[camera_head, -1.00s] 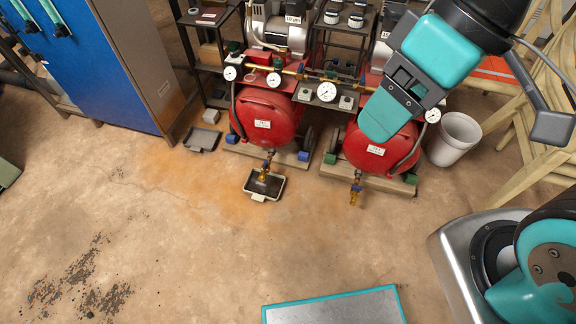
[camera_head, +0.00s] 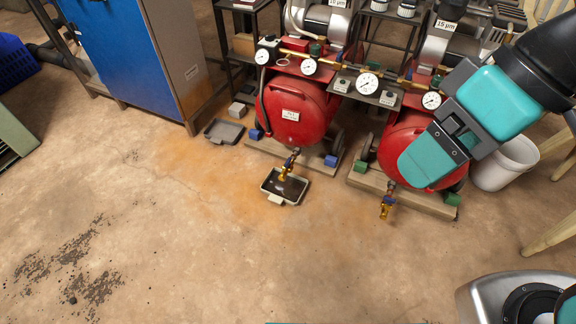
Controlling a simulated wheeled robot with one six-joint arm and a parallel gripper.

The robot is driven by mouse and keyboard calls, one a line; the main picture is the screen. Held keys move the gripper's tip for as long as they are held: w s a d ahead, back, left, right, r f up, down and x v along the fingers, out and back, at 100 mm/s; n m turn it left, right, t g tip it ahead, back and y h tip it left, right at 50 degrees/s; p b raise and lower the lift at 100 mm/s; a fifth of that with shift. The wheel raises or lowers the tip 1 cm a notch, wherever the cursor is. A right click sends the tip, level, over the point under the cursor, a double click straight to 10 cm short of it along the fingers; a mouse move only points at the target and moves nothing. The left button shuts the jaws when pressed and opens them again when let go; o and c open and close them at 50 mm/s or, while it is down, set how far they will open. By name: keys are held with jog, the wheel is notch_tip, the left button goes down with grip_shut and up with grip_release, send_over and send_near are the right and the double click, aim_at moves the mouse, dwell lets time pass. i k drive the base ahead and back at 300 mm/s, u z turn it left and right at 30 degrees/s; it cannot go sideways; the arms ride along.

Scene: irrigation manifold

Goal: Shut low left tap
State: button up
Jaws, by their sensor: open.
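A similar low right tap (camera_head: 386,207) is at the foot of the right red tank (camera_head: 398,147). My gripper (camera_head: 425,160), teal and dark grey, hangs in front of the right tank, to the right of the left tap and apart from it. It is open; its fingers overlap in this view.
Gauges (camera_head: 367,83) and brass pipework run above the tanks. A blue cabinet (camera_head: 125,55) stands at the left. A grey tray (camera_head: 224,132) lies on the floor and a white bucket (camera_head: 505,164) stands at the right. The floor in front is clear apart from dark specks.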

aim_at(287, 163)
jog(key=k, duration=0.5)
jog(key=z, duration=0.4)
jog(key=i, duration=1.3)
jog(key=u, duration=1.1)
jog(key=k, duration=0.35)
jog(key=u, duration=0.1)
jog(key=i, duration=0.35)
jog(key=z, duration=0.1)
